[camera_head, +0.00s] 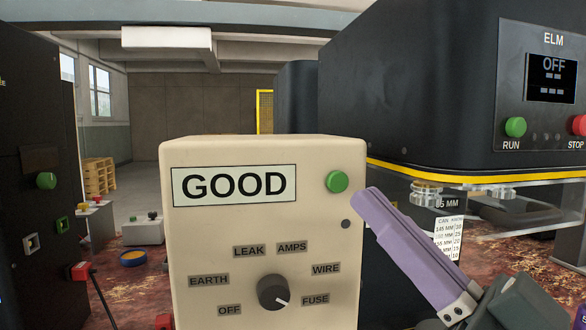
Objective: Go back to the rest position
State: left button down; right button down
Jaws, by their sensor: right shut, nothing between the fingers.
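My right gripper (369,200) comes in from the lower right. Its purple fingers are shut with nothing between them, and they point up and left. The fingertips show just below and right of the green button (337,182) on a beige tester box (200,235). I cannot tell whether they touch the box. The box's display (234,186) reads GOOD. Its dark dial (273,292) has a white mark pointing to the lower right, towards FUSE. My left gripper is not in view.
A large dark machine (420,80) marked ELM, its screen reading OFF, fills the right, with clear guards (490,185) below it. A dark cabinet (25,130) stands at the left. Wooden pallets (98,177) stand far back.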

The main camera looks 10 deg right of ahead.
jog(key=shift+s, duration=0.2)
jog(key=shift+w+h, duration=0.1)
jog(key=shift+h, duration=0.2)
jog(key=d+f+m+g+h+p, duration=0.3)
jog(key=f+m+g+h+p, duration=0.25)
jog(key=g+h+p, duration=0.35)
jog(key=s+d+f+g+h+p, duration=0.25)
jog(key=s+g+h+p, duration=0.4)
jog(key=s, duration=1.05)
notch_tip(320, 180, up, 38)
jog(key=s+g+y+p, duration=0.1)
jog(key=g+y+p, duration=0.1)
jog(key=p, duration=3.4)
jog(key=shift+s+d+n, duration=0.3)
jog(key=shift+d+n, duration=0.05)
jog(key=shift+d, duration=0.1)
